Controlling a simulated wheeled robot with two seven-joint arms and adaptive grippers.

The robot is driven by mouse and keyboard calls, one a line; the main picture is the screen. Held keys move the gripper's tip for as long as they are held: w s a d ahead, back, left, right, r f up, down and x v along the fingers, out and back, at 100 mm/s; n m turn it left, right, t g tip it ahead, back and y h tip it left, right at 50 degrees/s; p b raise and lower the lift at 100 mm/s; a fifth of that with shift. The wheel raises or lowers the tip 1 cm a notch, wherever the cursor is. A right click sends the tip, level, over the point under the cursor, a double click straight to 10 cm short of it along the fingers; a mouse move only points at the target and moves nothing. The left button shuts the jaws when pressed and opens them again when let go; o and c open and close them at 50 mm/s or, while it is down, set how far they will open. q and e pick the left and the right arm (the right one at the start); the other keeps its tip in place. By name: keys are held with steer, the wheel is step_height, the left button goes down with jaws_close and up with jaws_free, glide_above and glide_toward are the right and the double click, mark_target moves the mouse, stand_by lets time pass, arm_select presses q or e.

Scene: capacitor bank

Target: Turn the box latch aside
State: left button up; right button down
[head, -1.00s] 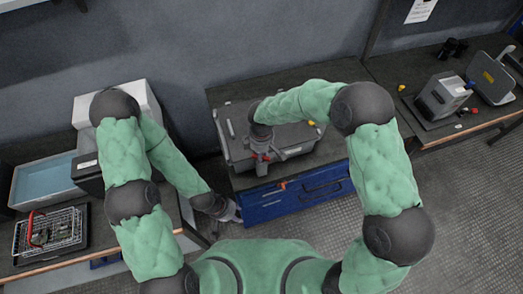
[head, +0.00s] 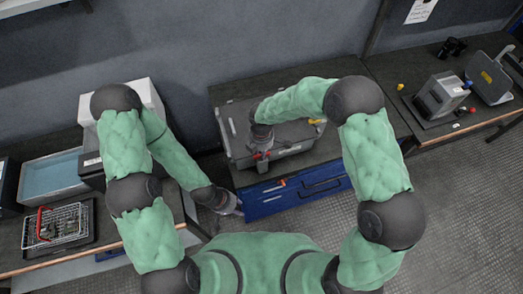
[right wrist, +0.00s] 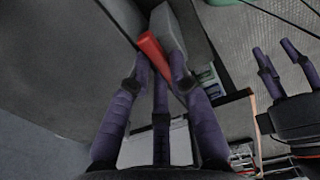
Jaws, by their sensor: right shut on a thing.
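The grey box (head: 236,122) stands on the dark bench in the middle of the head view. Its red latch (head: 261,156) shows at the front side, partly hidden by my right gripper (head: 262,142). In the right wrist view the latch (right wrist: 152,50) is a red bar held between the fingertips of my right gripper (right wrist: 160,68), its near end hidden by them. My left gripper (head: 230,207) hangs low, left of the blue drawer front, away from the box. In the right wrist view its fingers (right wrist: 283,62) stand apart with nothing between them.
A blue drawer front (head: 290,196) with an orange-tipped item is below the box. A wire basket (head: 55,225) and a blue-lined tray (head: 52,178) are at left. A grey device (head: 440,97) stands on the right bench. The floor at lower right is clear.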

stand_by(0.3)
steer(key=c, duration=1.1)
jaws_free()
step_height(320, 180, up, 12)
